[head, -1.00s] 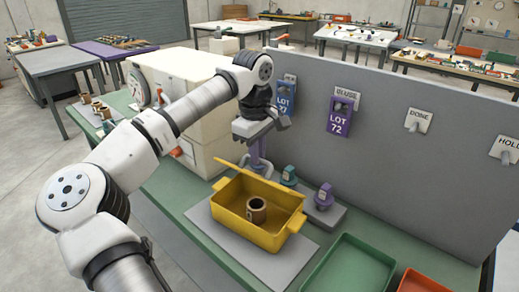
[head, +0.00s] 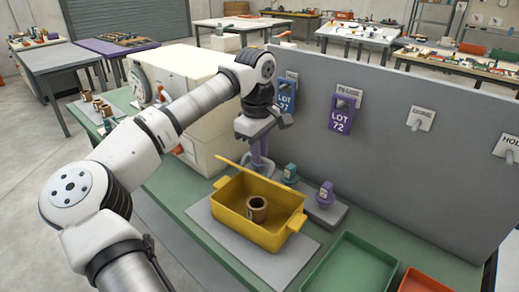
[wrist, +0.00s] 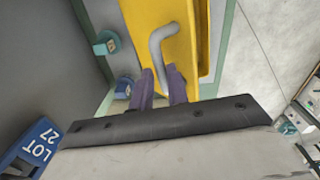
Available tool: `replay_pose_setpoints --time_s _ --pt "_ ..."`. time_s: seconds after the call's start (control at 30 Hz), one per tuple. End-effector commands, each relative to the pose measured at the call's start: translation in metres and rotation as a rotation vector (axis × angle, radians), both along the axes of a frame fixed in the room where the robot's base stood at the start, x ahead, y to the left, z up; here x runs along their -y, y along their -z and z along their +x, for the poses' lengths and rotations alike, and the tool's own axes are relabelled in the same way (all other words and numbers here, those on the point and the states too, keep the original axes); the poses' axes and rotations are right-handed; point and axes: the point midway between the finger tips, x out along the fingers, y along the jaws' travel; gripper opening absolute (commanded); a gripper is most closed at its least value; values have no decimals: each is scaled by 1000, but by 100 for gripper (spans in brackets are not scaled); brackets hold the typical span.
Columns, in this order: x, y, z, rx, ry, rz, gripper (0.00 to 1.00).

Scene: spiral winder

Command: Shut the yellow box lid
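The yellow box (head: 262,235) stands on a grey mat, its open top facing up. A brown spool (head: 257,211) sits inside it. The lid (head: 240,168) is raised at the back left of the box and shows almost edge-on. In the wrist view, the yellow lid (wrist: 190,22) carries a bent grey handle (wrist: 157,45). My gripper (wrist: 161,88) has its two purple fingers on either side of the handle's near end. I cannot tell whether they grip it. In the head view, my gripper (head: 260,160) is just behind the raised lid.
A grey panel (head: 400,170) with hanging lot tags (head: 342,115) stands behind the box. A green tray (head: 350,268) lies to the right. A cream machine (head: 190,85) stands left, behind my arm.

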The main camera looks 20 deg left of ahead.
Motion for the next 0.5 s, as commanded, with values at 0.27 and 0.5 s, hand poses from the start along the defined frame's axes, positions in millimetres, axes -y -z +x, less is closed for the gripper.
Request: replay_pose_setpoints --time_s 0.27,0.5 --pt "0 0 0 0 0 0 34" --pt "1 -10 4 0 0 0 34"
